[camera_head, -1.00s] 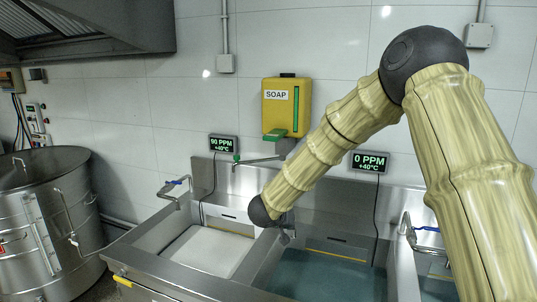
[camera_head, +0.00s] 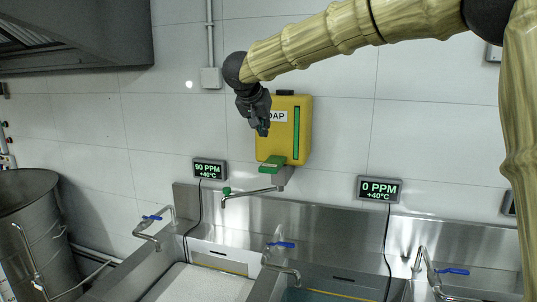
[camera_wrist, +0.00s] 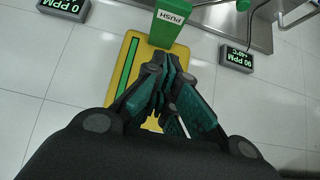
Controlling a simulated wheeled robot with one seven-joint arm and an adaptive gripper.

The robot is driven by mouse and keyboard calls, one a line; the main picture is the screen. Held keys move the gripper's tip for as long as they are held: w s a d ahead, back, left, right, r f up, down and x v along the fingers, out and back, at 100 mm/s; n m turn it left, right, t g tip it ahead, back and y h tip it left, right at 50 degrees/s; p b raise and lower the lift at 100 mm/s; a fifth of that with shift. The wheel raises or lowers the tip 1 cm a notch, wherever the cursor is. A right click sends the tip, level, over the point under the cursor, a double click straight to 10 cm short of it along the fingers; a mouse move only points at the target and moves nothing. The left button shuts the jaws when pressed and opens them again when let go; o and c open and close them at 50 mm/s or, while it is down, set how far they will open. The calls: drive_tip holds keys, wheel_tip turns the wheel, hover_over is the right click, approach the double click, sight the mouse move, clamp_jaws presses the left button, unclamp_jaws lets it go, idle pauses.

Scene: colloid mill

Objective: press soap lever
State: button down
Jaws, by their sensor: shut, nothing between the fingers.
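The yellow soap dispenser (camera_head: 296,130) hangs on the tiled wall in the head view, its label partly covered by my gripper. Its green lever (camera_head: 273,164) sticks out at the bottom. In the wrist view the green lever (camera_wrist: 169,22), marked PUSH, shows at the top, upside down, with the yellow body (camera_wrist: 128,75) below it. My gripper (camera_head: 262,130) is in front of the dispenser, above the lever, pointing down. In the wrist view my gripper (camera_wrist: 168,62) has its fingers together and empty. Whether the fingertips touch the lever cannot be told.
A faucet spout (camera_head: 250,192) juts out below the dispenser. Steel sinks (camera_head: 215,257) with blue-handled taps stand below. Two displays, 90 PPM (camera_head: 210,169) and 0 PPM (camera_head: 379,189), flank the dispenser.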

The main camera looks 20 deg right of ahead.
drive_tip(key=w+f, duration=0.1)
drive_tip(key=p, duration=0.4)
hover_over(273, 163)
drive_tip(key=s+a, duration=0.2)
drive_tip(key=s, duration=0.1)
wheel_tip(273, 163, down, 6)
drive_tip(key=shift+w+d, duration=0.1)
drive_tip(key=shift+w, duration=0.05)
wheel_tip(273, 163, down, 3)
drive_tip(key=shift+f+p, duration=0.1)
drive_tip(key=shift+p, duration=0.25)
drive_tip(key=shift+f, duration=0.6)
drive_tip(key=shift+f, duration=0.1)
